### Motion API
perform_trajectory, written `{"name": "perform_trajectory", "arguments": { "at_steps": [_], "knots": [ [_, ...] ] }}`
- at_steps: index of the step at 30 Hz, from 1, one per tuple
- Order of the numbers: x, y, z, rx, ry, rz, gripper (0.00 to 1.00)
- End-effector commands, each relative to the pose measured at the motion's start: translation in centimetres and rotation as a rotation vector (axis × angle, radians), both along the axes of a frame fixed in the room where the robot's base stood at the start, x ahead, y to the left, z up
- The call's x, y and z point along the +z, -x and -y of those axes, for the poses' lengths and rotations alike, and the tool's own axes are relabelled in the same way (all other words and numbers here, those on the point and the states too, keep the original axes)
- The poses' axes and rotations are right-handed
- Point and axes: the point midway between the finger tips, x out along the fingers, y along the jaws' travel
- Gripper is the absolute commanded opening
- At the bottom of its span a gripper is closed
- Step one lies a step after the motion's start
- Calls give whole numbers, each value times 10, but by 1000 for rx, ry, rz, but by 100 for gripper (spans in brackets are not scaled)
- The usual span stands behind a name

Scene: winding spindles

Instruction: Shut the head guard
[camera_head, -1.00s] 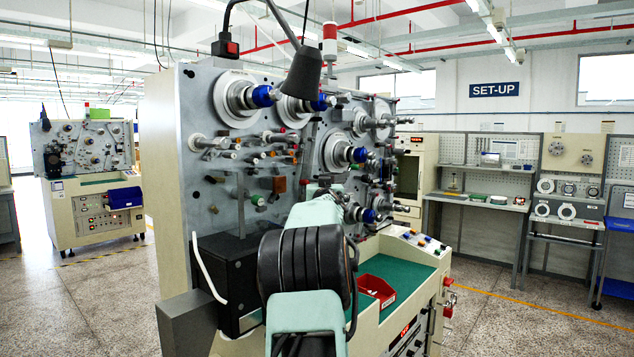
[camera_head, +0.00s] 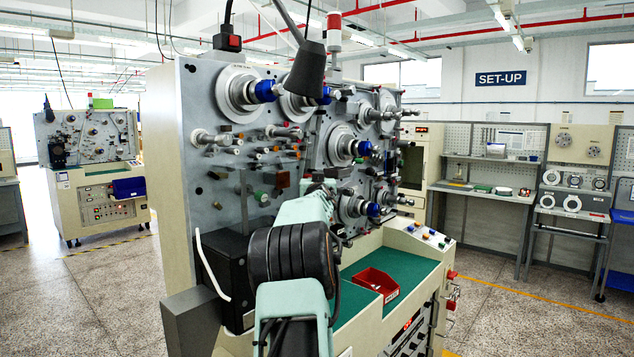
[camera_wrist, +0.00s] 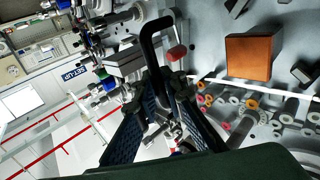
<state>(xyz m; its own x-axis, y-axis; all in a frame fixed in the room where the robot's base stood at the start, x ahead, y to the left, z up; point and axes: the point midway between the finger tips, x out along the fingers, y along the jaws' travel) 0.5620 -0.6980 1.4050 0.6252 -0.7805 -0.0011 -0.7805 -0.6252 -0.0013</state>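The machine's grey upright face (camera_head: 215,180) carries the spindles and rollers. In the wrist view a black loop-shaped handle (camera_wrist: 147,38) stands in front of this face, beside a grey block (camera_wrist: 125,62). I cannot tell for sure whether it belongs to the head guard, or how far any guard stands open. My gripper (camera_wrist: 166,82) has its two dark textured fingers apart, with the lower part of the handle between them. I see no clear grip on it. In the head view my arm hides the gripper and handle.
Blue-tipped spindles (camera_head: 266,91) stick out from the face. A dark lamp (camera_head: 306,70) hangs over its top. A red bin (camera_head: 376,283) lies on the green work surface (camera_head: 405,263). An orange block (camera_wrist: 249,57) is close right of the gripper. Open floor lies right of the machine.

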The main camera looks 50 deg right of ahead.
Motion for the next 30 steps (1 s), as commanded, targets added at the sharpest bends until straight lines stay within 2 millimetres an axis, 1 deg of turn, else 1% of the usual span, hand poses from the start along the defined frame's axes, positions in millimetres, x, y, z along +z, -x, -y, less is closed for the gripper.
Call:
{"name": "perform_trajectory", "arguments": {
  "at_steps": [1,3,4,13,17,23,30],
  "knots": [
    [-3,-2,-1,3,-4,-2,15],
    [-2,-2,-1,3,-3,-1,23],
    [-2,-2,-1,2,-2,0,25],
    [0,-1,-1,2,1,1,25],
    [1,1,-5,3,1,0,25],
    [2,13,-19,2,2,1,25],
    [1,33,-44,2,0,2,25]
  ]
}}
